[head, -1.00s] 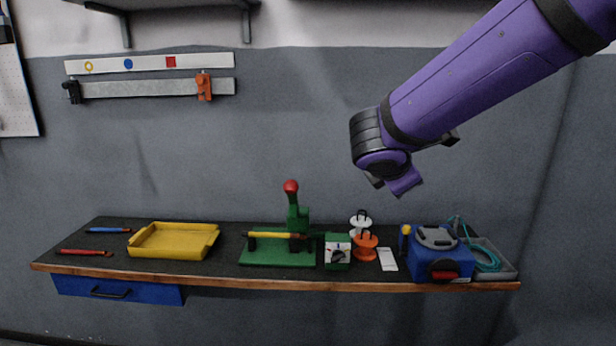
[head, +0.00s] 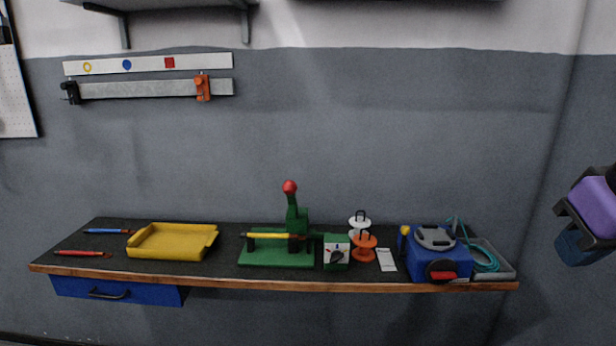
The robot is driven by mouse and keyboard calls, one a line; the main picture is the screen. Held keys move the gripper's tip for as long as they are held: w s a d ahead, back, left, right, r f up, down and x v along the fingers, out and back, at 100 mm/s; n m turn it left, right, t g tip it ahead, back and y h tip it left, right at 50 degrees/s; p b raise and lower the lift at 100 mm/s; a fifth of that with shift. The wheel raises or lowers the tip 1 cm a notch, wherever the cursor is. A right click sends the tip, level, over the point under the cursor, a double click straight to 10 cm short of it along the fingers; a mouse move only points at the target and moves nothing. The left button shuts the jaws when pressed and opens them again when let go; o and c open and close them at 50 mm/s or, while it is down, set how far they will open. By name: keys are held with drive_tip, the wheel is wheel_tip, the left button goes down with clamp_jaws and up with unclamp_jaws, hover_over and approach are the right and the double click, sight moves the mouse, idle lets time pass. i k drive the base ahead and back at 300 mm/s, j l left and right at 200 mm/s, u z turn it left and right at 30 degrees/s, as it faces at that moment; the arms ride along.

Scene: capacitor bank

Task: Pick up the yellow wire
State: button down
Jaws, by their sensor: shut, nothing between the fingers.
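The yellow wire (head: 265,236) is a short straight rod with a darker end at its right. It lies level across the green press (head: 278,258), over a dark support at the left and into the press at the right. The press has a lever with a red knob (head: 290,187) standing up. Only a purple, black and dark blue piece of my arm shows at the right edge, far from the wire. I cannot make out any fingers of my gripper.
A yellow tray (head: 168,254) stands empty left of the press. A blue wire (head: 108,231) and a red wire (head: 83,253) lie further left. A green box with a dial (head: 336,256), orange and white spools (head: 363,254) and a blue machine (head: 440,262) stand right of the press.

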sight(244, 235)
drive_tip(key=j+z, duration=0.1)
drive_tip(key=z, duration=0.15)
drive_tip(key=j+z, duration=0.1)
drive_tip(key=z, duration=0.2)
drive_tip(key=j+z, duration=0.3)
drive_tip(key=j, duration=0.55)
drive_tip(key=k+j+z, duration=0.1)
drive_tip(key=j+z, duration=0.2)
drive_tip(key=j, duration=0.55)
drive_tip(key=k+j, duration=0.1)
drive_tip(key=j, duration=0.45)
drive_tip(key=k+j, duration=0.1)
drive_tip(key=j, duration=0.45)
drive_tip(key=k+j, duration=0.1)
drive_tip(key=j, duration=0.45)
drive_tip(key=i, duration=0.5)
drive_tip(key=l+z, duration=0.05)
